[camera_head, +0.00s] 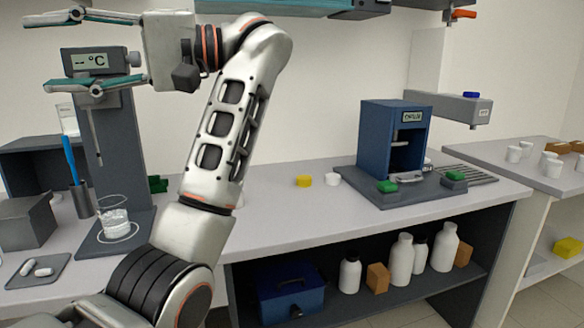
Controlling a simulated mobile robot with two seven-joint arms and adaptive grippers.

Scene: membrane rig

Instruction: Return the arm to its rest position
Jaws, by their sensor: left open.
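My left arm (222,130) comes up from the bottom left and bends over to the left at the top. Its gripper (58,52) is open and empty, raised high at the upper left. My right gripper is not in view.
Below the gripper stand a glass beaker (114,216) on a grey stand base and a holder (80,199) with a blue tool. A blue device (394,135) stands on the bench (290,220). The bench middle is mostly clear, with a yellow block (304,181).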

